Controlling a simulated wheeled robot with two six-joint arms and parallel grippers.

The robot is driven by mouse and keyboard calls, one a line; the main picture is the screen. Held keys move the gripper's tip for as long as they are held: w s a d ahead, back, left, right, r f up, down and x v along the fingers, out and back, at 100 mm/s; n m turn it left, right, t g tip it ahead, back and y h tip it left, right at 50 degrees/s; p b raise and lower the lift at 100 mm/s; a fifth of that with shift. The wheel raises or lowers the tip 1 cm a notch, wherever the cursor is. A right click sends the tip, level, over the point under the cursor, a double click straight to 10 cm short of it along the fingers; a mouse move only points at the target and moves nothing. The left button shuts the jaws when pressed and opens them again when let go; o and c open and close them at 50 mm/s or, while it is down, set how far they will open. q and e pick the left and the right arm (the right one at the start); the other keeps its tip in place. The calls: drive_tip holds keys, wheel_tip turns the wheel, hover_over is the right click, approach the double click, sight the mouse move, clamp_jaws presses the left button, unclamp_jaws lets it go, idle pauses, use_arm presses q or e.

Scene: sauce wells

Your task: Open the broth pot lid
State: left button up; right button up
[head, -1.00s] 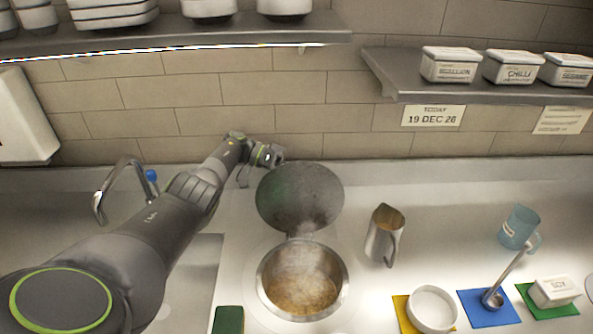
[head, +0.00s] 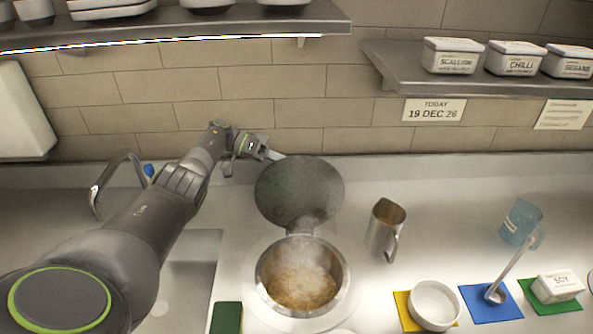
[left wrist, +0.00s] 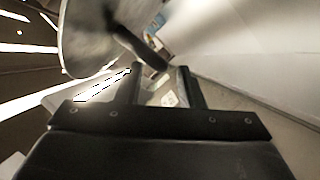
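The broth pot (head: 346,287) is a round metal well sunk in the counter with brown broth inside and steam over it. Its dark round lid (head: 299,190) stands raised on a hinge at the pot's back edge. My left gripper (head: 279,156) is behind the lid's upper left edge. In the left wrist view my left gripper (left wrist: 160,72) has its fingers apart with a gap between them. The lid (left wrist: 88,35) fills the upper left there, and its dark bar handle (left wrist: 138,45) reaches close to the fingertips; contact is unclear. My right gripper is not in view.
A metal pitcher (head: 385,230) stands right of the pot. A white bowl (head: 434,304), a ladle (head: 496,292), a soy box (head: 561,286) and a blue jug (head: 520,222) are further right. A faucet (head: 105,183) is at left. Shelves hang above.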

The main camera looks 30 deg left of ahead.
use_arm(q)
drive_tip(key=b+v, duration=0.4)
drive_tip(key=v, duration=0.3)
drive_tip(key=shift+a+b, duration=0.4)
drive_tip(key=shift+s+r, duration=0.1)
